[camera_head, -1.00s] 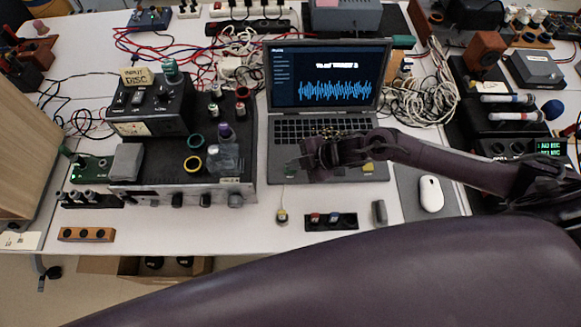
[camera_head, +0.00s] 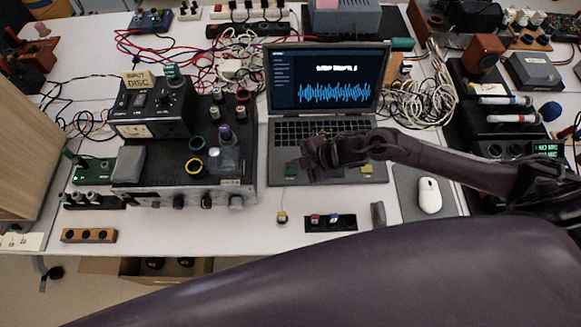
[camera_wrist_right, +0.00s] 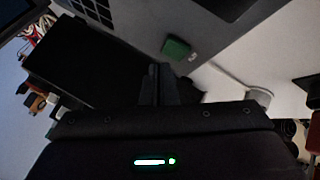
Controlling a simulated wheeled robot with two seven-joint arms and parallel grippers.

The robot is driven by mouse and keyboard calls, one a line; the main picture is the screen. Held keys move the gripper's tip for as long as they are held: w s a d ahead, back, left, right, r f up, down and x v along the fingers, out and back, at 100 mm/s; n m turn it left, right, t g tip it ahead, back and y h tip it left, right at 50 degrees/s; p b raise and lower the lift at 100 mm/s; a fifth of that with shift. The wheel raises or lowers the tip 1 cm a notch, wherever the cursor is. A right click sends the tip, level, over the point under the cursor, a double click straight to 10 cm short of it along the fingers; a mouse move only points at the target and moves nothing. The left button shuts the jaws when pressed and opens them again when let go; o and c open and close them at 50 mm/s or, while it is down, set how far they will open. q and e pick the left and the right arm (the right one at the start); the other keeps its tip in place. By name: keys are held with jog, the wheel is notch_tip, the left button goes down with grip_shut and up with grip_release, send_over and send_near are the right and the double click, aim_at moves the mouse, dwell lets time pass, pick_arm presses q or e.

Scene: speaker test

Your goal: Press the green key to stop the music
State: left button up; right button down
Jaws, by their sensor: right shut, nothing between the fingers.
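The green key (camera_wrist_right: 176,48) is a small block on the grey laptop's palm rest in the right wrist view, just beyond my fingertips. In the head view the green key (camera_head: 291,170) shows small at the laptop's front left, beside my gripper. My right gripper (camera_head: 308,164) is shut and empty over the front of the laptop (camera_head: 283,150). Its closed fingers (camera_wrist_right: 156,72) point toward the key in the wrist view, and a gap shows between them. The laptop screen (camera_head: 325,80) shows a blue waveform. My left gripper is not in view.
A yellow key (camera_head: 367,169) sits at the laptop's front right. A white mouse (camera_head: 429,195) is at the right, and an amplifier (camera_head: 160,192) with jars stands at the left.

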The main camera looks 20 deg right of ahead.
notch_tip(320, 180, up, 6)
jog(key=p, duration=0.5)
dwell(0.6)
